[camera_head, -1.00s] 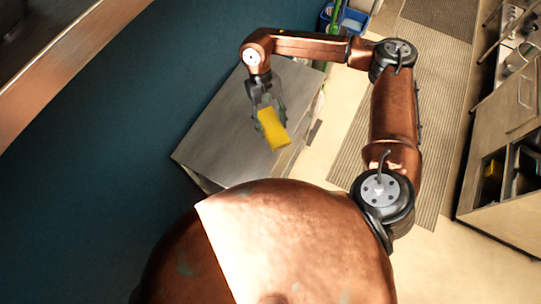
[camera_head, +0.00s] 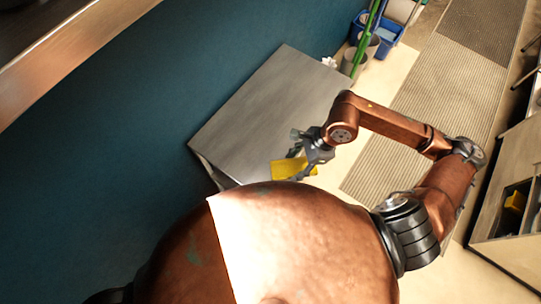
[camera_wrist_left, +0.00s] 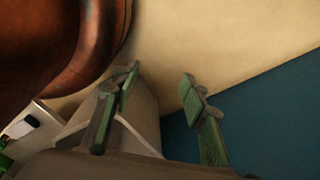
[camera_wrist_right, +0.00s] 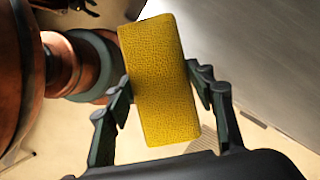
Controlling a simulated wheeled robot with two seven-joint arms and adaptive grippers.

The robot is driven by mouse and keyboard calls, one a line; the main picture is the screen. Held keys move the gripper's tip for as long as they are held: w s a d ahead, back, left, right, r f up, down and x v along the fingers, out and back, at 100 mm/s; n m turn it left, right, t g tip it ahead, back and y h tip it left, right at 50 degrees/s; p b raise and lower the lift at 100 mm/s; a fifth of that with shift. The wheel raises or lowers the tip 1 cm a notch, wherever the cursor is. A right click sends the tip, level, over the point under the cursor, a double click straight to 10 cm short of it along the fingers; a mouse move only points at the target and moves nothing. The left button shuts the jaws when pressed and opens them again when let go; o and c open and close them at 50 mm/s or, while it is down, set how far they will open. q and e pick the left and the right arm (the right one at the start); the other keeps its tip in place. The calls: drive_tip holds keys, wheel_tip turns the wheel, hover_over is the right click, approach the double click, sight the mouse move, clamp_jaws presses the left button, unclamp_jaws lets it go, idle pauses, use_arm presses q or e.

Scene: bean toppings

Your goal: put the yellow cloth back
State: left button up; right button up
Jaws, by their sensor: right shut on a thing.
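The yellow cloth (camera_head: 290,169) is a thick rectangular block held in my right gripper (camera_head: 302,157), near the front right edge of the grey metal table (camera_head: 262,100). In the right wrist view the yellow cloth (camera_wrist_right: 160,80) stands between the two fingers of my right gripper (camera_wrist_right: 165,98), which are shut on its sides. In the left wrist view my left gripper (camera_wrist_left: 158,88) has its fingers apart with nothing between them. My left gripper does not show in the head view.
The table top is mostly bare, with a small white crumpled thing (camera_head: 329,62) at its far corner. A blue bucket (camera_head: 385,42) and green poles (camera_head: 366,38) stand behind it. A ribbed mat (camera_head: 420,110) lies on the floor. An open-fronted cabinet (camera_head: 505,215) stands at the right.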

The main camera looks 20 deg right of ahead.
drive_tip(key=m, duration=0.1)
drive_tip(key=s+m+t, duration=0.1)
drive_tip(key=shift+a+r+m, duration=0.1)
drive_tip(key=shift+r+m, duration=0.05)
drive_tip(key=shift+m, duration=0.15)
drive_tip(key=shift+s+r+m+h, duration=0.1)
drive_tip(key=shift+s+m+h, duration=0.2)
drive_tip(key=shift+m, duration=0.4)
drive_tip(key=shift+w+t, duration=0.15)
drive_tip(key=shift+t, duration=0.15)
drive_tip(key=w+a+f, duration=0.3)
drive_tip(key=w+f, duration=0.1)
drive_tip(key=w, duration=0.4)
hover_over(268, 156)
drive_tip(key=s+d, duration=0.1)
drive_tip(key=d, duration=0.1)
drive_tip(key=f, duration=0.4)
drive_tip(key=shift+s+a+f+p, duration=0.2)
drive_tip(key=shift+f+p, duration=0.2)
drive_tip(key=shift+w+a+f, duration=0.15)
drive_tip(key=shift+w+f, duration=0.35)
drive_tip(key=shift+f, duration=0.2)
wheel_tip(268, 156, down, 2)
drive_tip(key=shift+f, duration=0.2)
use_arm(q)
drive_tip(key=shift+s+r, duration=0.5)
drive_tip(key=shift+s, duration=0.2)
use_arm(e)
drive_tip(key=shift+f, duration=0.2)
